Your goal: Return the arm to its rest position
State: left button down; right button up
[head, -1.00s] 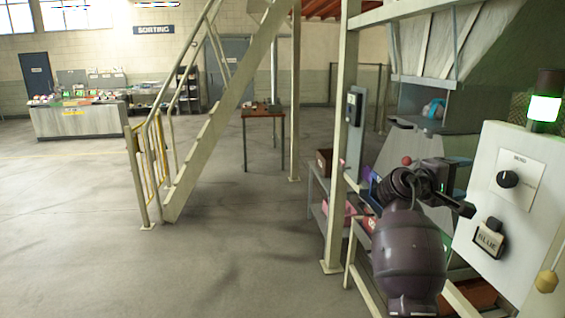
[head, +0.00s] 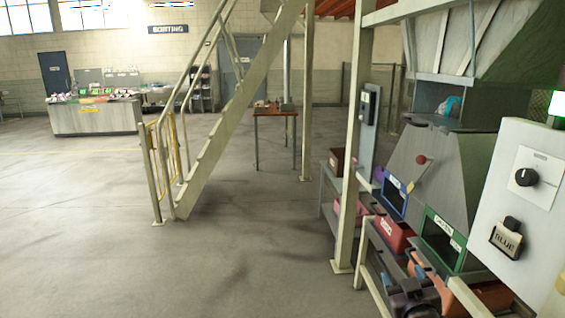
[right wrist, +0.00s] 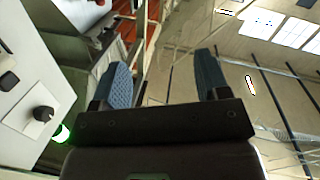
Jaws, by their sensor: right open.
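My right gripper (right wrist: 162,78) shows in the right wrist view, with its two blue-grey fingers spread well apart and nothing between them. In the head view, only a dark part of my right arm shows low at the bottom edge, in front of the lower bins; the fingers cannot be made out there. My left arm and gripper are in neither view.
At right stand a control panel (head: 527,205) with a knob and a "BLUE" plate, a grey chute (head: 415,165), a green-framed opening (head: 440,240) and a red bin (head: 393,232). A post (head: 352,150) stands left of them. The floor (head: 200,270) at left is clear.

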jog(key=s+f+m+g+y+b, duration=0.1)
jog(key=s+f+g, duration=0.5)
jog(key=s+f, duration=1.7)
jog(key=s, duration=0.4)
jog(key=shift+s+d+f+m, duration=0.15)
jog(key=shift+d+f+m, duration=0.1)
jog(key=shift+f+m, duration=0.1)
